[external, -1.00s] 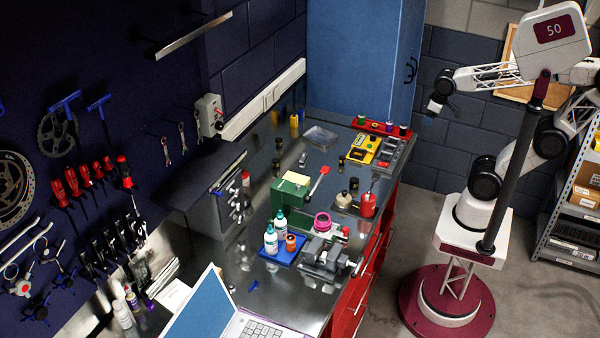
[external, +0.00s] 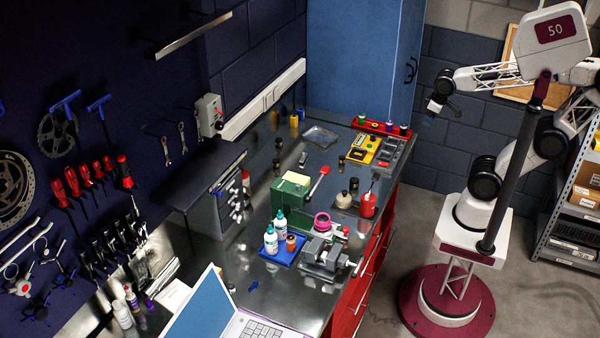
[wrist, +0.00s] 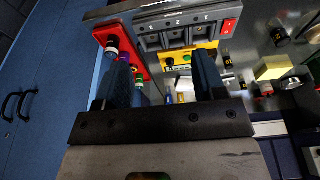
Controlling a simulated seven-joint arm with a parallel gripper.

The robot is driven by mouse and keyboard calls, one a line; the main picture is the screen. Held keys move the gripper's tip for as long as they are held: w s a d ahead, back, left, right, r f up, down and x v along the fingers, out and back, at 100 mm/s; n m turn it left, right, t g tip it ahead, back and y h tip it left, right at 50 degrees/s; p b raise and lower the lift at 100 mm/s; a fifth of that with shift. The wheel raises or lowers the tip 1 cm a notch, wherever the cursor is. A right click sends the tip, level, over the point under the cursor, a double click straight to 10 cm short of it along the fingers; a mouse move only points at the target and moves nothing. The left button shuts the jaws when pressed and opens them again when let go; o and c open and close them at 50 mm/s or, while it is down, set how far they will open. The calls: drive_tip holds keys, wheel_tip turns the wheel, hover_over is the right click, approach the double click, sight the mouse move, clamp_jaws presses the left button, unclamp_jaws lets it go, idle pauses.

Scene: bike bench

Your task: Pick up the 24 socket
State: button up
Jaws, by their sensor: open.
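Several dark cylindrical sockets stand on the metal bench, among them one near the middle (external: 340,162), one nearer the front (external: 354,183) and one farther back left (external: 280,143). The numbers are too small to read surely, so I cannot tell which is the 24 socket. My gripper (wrist: 163,62) is open and empty, high and right of the bench in the external view (external: 437,105).
A grey compartment tray (external: 393,152) and a yellow tray (external: 364,148) lie near the bench's right edge, beside a red rack (external: 381,127) with spools. A blue cabinet stands behind.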

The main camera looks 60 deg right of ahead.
idle(0.3)
drive_tip(key=w+a+f+m+y, duration=0.1)
drive_tip(key=w+a+m+y, duration=0.25)
drive_tip(key=w, duration=0.65)
drive_tip(key=w+a+m+y, duration=0.2)
drive_tip(key=w+a+m, duration=0.2)
drive_tip(key=w, duration=0.6)
drive_tip(key=w+a+f+m+y, duration=0.1)
drive_tip(key=w+a+m+y, duration=0.25)
drive_tip(key=w, duration=0.65)
drive_tip(key=m+t+y, duration=0.3)
drive_tip(key=m+t, duration=0.2)
drive_tip(key=m, duration=0.8)
approach(279, 139)
drive_tip(key=x, duration=0.2)
drive_tip(key=shift+w+a+f, duration=0.1)
drive_tip(key=shift+a+f, duration=0.05)
drive_tip(key=shift+f, duration=0.15)
drive_tip(key=shift+a, duration=0.1)
drive_tip(key=shift+x, duration=1.2)
drive_tip(key=shift+w+f, duration=0.1)
drive_tip(key=shift+x, duration=2.55)
